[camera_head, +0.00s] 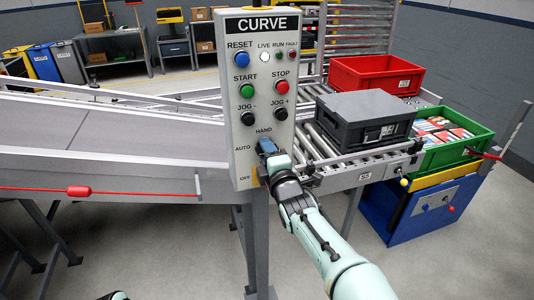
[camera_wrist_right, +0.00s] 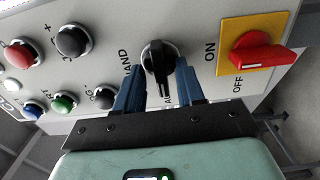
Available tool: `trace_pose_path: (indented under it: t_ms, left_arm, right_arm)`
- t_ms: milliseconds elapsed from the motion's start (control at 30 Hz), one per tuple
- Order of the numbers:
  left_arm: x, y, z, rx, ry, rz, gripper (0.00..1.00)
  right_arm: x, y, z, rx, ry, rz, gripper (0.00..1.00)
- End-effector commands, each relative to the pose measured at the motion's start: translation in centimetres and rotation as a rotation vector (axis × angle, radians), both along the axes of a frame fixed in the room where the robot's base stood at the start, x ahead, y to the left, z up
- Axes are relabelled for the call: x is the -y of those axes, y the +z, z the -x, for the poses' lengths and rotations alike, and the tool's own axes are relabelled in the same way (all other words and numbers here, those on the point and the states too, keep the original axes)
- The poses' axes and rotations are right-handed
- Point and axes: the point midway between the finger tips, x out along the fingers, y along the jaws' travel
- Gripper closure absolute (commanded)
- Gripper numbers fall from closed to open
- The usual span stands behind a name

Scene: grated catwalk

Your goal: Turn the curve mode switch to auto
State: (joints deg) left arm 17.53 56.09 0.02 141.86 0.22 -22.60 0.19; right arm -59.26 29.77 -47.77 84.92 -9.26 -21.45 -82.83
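The curve control panel (camera_head: 262,90) is a pale box headed CURVE. In the right wrist view, the mode switch (camera_wrist_right: 158,62) is a black rotary knob; its bar runs downward toward partly hidden AUTO lettering, with HAND to its left. In the head view the knob is hidden behind my right gripper (camera_head: 267,148). In the right wrist view, the blue fingers of my right gripper (camera_wrist_right: 160,88) stand apart, one on each side of the knob, with gaps showing beside its bar. Their contact with the knob's edge cannot be told.
A red main switch (camera_wrist_right: 257,53) on a yellow plate sits close beside the right finger. Several push buttons (camera_head: 247,91) are above the selector. A grey lidded crate (camera_head: 365,120) lies on rollers to the right; a belt conveyor (camera_head: 110,128) extends left.

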Motion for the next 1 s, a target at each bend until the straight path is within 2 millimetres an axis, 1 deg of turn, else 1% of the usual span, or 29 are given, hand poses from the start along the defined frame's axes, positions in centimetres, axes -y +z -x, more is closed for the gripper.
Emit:
trace_pose_path:
  t_ms: [133, 267, 367, 500, 667, 800, 1000]
  left_arm:
    - [0.0, -0.1, 0.0, 0.0, 0.0, 0.0, 1.0]
    - [0.0, -0.3, -0.1, 0.003, 0.001, -0.001, 1.0]
    - [0.0, -0.6, -0.1, 0.007, 0.002, -0.002, 1.0]
    - [0.0, -0.6, -0.2, 0.01, 0.002, -0.002, 1.0]
    - [0.0, -0.2, -0.1, 0.005, 0.001, -0.001, 1.0]
    - [0.0, 0.6, 0.1, -0.006, -0.002, 0.001, 1.0]
    - [0.0, 1.9, 0.0, -0.009, -0.003, 0.001, 1.0]
  right_arm:
    - [0.0, -0.1, 0.2, -0.002, 0.001, 0.0, 0.62]
    - [0.2, 0.0, 1.3, -0.002, 0.003, -0.003, 0.62]
    - [0.7, -0.2, 2.8, -0.005, 0.004, -0.005, 0.62]
    - [1.5, -0.1, 5.3, -0.004, 0.005, -0.007, 0.62]
    - [2.4, 0.0, 8.0, -0.004, 0.006, -0.007, 0.62]
    - [3.1, 0.2, 10.1, -0.002, 0.005, -0.006, 0.62]
    - [3.9, 0.3, 12.0, 0.0, 0.003, -0.004, 0.62]
